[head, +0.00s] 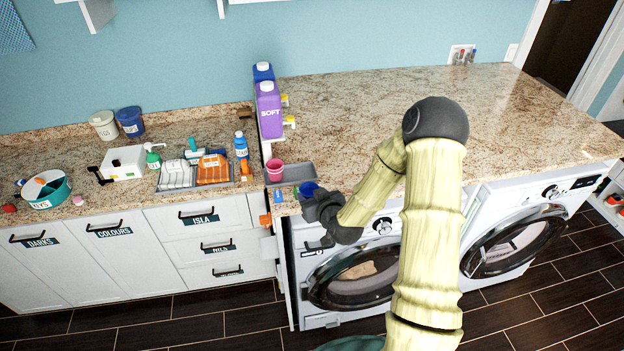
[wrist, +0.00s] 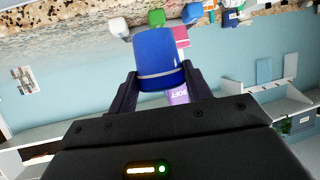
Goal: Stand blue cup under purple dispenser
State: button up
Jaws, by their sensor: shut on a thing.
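The blue cup (head: 308,187) is in my gripper (head: 307,199), near the front edge of the counter, by the right end of a small grey tray. In the wrist view the cup (wrist: 160,62) sits between my two fingers, which are shut on it. The purple dispenser (head: 269,112), marked SOFT, stands farther back against the wall, with a yellow tap (head: 289,122) on its right side. In the wrist view the dispenser (wrist: 179,97) is partly hidden behind the cup. My gripper is in front of and to the right of the dispenser.
A pink cup (head: 274,169) stands at the left of the grey tray (head: 299,172). A blue dispenser (head: 263,72) stands behind the purple one. A blue bottle (head: 241,145) and an orange item (head: 244,170) are to the left. The counter right of the dispensers (head: 345,115) is clear.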

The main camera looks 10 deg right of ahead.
jog(key=shift+m+h, duration=0.9)
jog(key=s+f+b, duration=0.1)
jog(key=f, duration=0.3)
jog(key=s+f+b, duration=0.2)
jog(key=f, duration=0.3)
jog(key=s+d+f+b, duration=0.1)
jog(key=s+f+b, duration=0.1)
jog(key=f, duration=0.2)
jog(key=shift+f, duration=0.35)
jog(key=shift+m+h, duration=0.3)
jog(key=shift+h, duration=0.1)
jog(key=f+b, duration=0.2)
jog(key=f, duration=0.1)
jog(key=s+f+b, duration=0.1)
jog(key=f+b, duration=0.4)
jog(key=f, duration=0.1)
jog(key=shift+s+d+f+b, duration=0.1)
jog(key=shift+s+b, duration=0.2)
